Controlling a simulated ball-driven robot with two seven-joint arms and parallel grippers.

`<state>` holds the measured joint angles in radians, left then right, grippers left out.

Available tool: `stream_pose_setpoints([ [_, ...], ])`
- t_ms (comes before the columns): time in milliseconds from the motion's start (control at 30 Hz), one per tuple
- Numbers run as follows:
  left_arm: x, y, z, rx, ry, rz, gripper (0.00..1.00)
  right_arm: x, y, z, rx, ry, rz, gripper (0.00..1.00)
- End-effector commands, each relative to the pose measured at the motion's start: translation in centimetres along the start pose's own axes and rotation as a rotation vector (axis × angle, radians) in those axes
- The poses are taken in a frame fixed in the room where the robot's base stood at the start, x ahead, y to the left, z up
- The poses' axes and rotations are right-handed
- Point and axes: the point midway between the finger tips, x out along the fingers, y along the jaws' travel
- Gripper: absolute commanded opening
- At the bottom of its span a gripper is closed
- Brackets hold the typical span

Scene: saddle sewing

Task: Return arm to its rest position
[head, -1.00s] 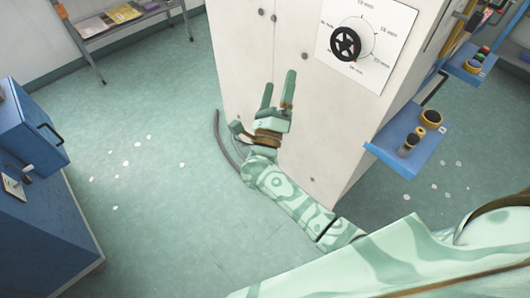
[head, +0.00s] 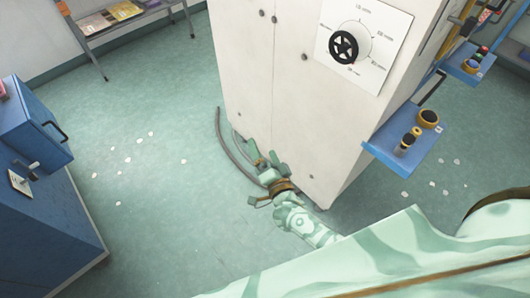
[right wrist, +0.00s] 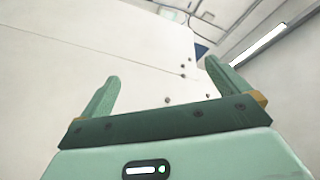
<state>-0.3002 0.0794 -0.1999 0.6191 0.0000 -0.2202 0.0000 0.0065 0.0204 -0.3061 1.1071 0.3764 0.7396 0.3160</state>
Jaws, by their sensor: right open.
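My right arm reaches in from the lower right of the head view. Its gripper (head: 267,162) is low, in front of the lower part of the white cabinet (head: 290,100). In the right wrist view the two green fingers (right wrist: 166,92) stand wide apart with nothing between them. The white cabinet face (right wrist: 100,35) fills much of the space beyond them. My left gripper is not in view.
A black dial (head: 344,47) sits on the cabinet's plate. A blue shelf (head: 385,150) with small spools juts out on the right. A blue cabinet (head: 45,200) stands at left. A grey hose (head: 232,150) lies at the white cabinet's base. Open floor lies between.

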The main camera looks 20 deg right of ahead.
Motion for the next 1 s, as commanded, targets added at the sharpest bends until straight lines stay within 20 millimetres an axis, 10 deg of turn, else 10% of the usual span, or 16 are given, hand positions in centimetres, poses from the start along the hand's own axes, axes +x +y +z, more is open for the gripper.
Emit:
stream_pose_setpoints([
  [733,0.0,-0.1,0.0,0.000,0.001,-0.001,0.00,-0.7,1.5,2.6,-0.168,-0.136,0.038,1.00],
  [867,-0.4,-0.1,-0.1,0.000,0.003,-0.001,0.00,-5.2,7.8,7.3,-0.488,-0.442,0.147,1.00],
  [1000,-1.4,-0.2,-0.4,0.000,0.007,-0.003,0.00,-15.0,15.6,9.9,-0.782,-0.812,0.273,1.00],
])
